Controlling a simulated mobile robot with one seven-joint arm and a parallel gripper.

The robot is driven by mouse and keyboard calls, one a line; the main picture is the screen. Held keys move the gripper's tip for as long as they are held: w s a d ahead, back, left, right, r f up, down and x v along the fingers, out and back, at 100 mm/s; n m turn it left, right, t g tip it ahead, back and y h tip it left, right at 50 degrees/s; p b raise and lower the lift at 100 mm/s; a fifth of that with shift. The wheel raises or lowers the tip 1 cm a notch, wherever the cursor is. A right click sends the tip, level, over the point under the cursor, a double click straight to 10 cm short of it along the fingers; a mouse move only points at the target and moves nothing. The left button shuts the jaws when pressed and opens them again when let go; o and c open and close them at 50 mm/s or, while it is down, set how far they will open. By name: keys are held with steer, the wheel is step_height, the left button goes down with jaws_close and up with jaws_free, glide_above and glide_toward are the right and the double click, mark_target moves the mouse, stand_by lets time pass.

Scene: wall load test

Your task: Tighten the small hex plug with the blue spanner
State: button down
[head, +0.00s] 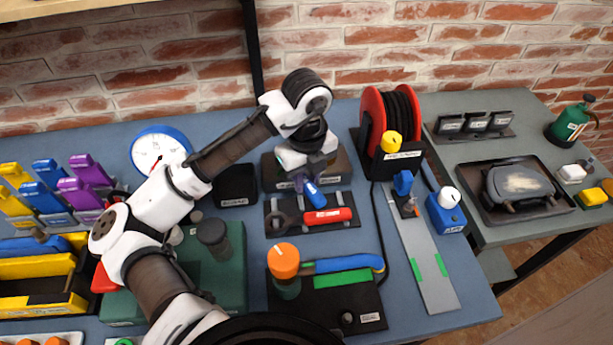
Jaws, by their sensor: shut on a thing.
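My gripper (304,182) is at the tool rack (345,222) in the middle of the bench, pointing down. It is shut on the blue spanner (316,196), whose blue handle shows just below the fingers. The spanner is at or just above the rack; I cannot tell whether it still touches it. A red-handled tool (328,216) lies beside it on the rack. I cannot make out the small hex plug for certain. A small round dark fitting (346,318) sits on the black base plate (370,298) at the front.
An orange-capped post (284,262) and a blue hose (348,262) stand close in front of the rack. A red hose reel (391,112) stands to the right behind. A blue gauge (161,149) and my own arm occupy the left. A long grey strip (425,270) lies at right.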

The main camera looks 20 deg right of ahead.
steer(key=shift+r+p, duration=1.8)
steer(key=shift+r, duration=0.55)
steer(key=shift+s+f, duration=0.1)
